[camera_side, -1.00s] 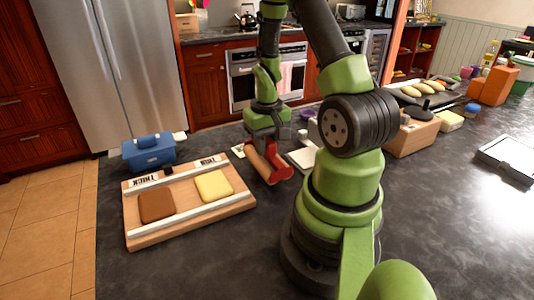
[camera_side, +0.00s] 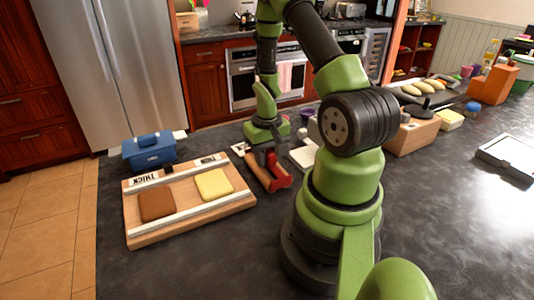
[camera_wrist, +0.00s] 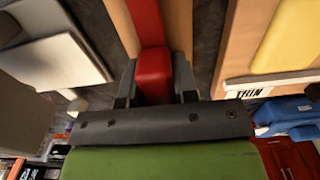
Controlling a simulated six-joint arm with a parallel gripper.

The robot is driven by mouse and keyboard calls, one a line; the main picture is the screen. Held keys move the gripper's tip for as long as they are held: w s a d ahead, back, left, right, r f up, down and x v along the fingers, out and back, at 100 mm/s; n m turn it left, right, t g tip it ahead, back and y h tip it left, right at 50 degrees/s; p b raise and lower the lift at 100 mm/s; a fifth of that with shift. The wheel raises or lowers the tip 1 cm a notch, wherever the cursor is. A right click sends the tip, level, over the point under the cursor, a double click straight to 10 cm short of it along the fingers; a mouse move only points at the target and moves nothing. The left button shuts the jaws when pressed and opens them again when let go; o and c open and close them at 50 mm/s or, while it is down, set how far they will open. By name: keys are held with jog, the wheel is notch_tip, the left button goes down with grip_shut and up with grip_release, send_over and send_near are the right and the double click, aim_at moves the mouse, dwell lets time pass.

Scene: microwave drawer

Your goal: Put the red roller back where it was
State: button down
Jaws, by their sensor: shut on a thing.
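The red roller (camera_side: 279,183) is held by my gripper (camera_side: 267,160), right of the board and low over the counter. In the wrist view the red roller (camera_wrist: 152,70) runs between my shut jaws (camera_wrist: 153,88). Pale wood (camera_wrist: 181,25) shows on both sides of it there. In the side view a wooden piece (camera_side: 257,172) lies along its left side, like a holder. My gripper hides part of the roller. I cannot tell whether the roller rests on the wood.
A wooden board (camera_side: 150,238) with white rails carries a brown slab (camera_side: 157,204) and a yellow slab (camera_side: 214,184). A blue box (camera_side: 149,150) stands behind it. A white flat object (camera_side: 303,158) lies right of my gripper. The counter front is clear.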

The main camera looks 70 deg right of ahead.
jog(key=c, duration=0.9)
grip_release()
jog(key=shift+f, duration=0.1)
notch_tip(320, 180, up, 13)
jog(key=w+a+r+n+t, duration=0.2)
jog(key=a+r+t, duration=0.2)
jog(key=a+r, duration=0.7)
jog(key=s+a+r+n+t, duration=0.1)
jog(key=a, duration=0.2)
jog(key=s+a+r+n+t+y, duration=0.1)
jog(key=s+a, duration=0.1)
jog(key=a, duration=0.1)
jog(key=s+a+r+n+t+y, duration=0.1)
jog(key=s+a+r, duration=0.1)
jog(key=a, duration=0.2)
